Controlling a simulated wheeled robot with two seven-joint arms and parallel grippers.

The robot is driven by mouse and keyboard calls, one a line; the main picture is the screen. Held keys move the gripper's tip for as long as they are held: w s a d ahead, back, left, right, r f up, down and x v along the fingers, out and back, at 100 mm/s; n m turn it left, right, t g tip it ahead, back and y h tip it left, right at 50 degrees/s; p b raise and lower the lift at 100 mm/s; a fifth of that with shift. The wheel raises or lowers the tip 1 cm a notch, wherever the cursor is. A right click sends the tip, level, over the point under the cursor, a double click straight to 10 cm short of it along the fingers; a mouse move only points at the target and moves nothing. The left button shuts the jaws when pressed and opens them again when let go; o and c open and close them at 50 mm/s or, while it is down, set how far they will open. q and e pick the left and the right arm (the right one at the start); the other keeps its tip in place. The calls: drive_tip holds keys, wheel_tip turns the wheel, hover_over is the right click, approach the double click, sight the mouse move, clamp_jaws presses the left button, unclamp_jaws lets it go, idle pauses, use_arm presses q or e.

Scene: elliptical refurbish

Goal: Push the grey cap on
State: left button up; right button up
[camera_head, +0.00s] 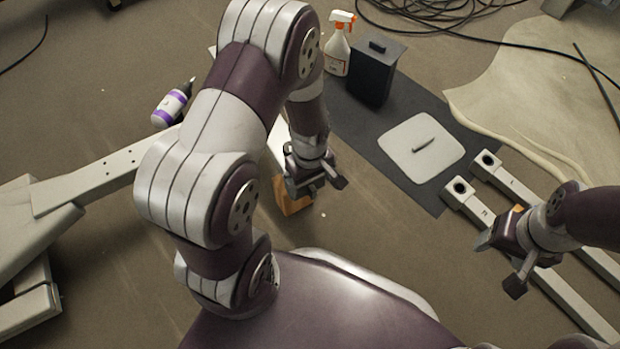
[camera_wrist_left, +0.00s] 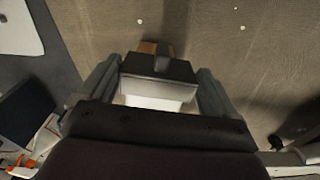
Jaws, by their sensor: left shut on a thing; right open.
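My left gripper (camera_head: 316,186) is low over the floor, near an orange-brown block (camera_head: 291,198). In the left wrist view its two fingers (camera_wrist_left: 155,88) are shut on either side of a dark grey block-shaped piece, which looks like the grey cap (camera_wrist_left: 157,66). A white part (camera_wrist_left: 155,97) shows right against the cap on the near side. I cannot tell whether the cap is seated on it. In the head view the cap is hidden by the gripper and arm. My right gripper (camera_head: 500,264) is open and empty above the white bars at the right.
Two white bars (camera_head: 484,217) with dark end holes lie at the right. A dark mat (camera_head: 395,181) carries a white panel (camera_head: 397,158) and a black bin (camera_head: 366,82). A pale frame (camera_head: 92,184) lies left.

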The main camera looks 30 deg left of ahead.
use_arm(q)
drive_tip(key=shift+w+a, duration=0.3)
drive_tip(key=shift+a, duration=0.1)
idle(0.7)
drive_tip(key=o, duration=0.7)
wheel_tip(320, 180, up, 13)
drive_tip(key=p, duration=0.9)
drive_tip(key=shift+f, duration=0.15)
